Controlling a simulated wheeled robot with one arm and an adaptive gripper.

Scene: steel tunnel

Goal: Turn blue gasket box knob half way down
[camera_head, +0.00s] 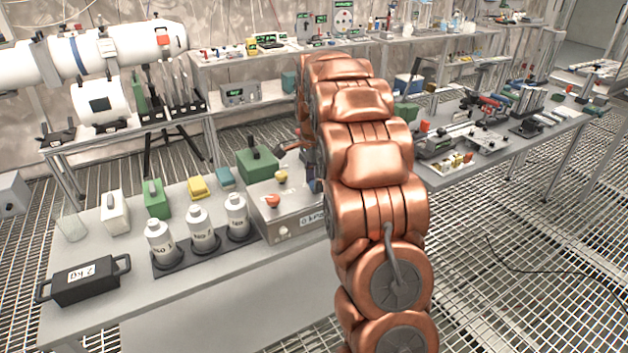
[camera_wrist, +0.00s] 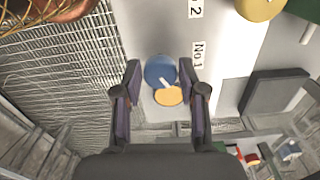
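The gasket box (camera_head: 290,218) is a pale grey metal box on the near bench, with a red knob (camera_head: 272,201) and a yellow knob (camera_head: 281,176) on top. The blue knob (camera_wrist: 158,70) shows in the wrist view as a round blue disc with a white mark. An orange-yellow disc (camera_wrist: 168,97) overlaps its lower edge. My gripper (camera_wrist: 160,64) is open, with one dark finger on each side of the blue knob. I cannot tell whether either finger touches it. In the head view my copper arm hides most of the gripper.
A green box (camera_head: 257,164) stands behind the gasket box. White bottles (camera_head: 203,229) in a dark rack stand to its left. A black 2 kg weight (camera_head: 88,281) lies near the bench's left end. Grated floor (camera_head: 490,240) is open to the right.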

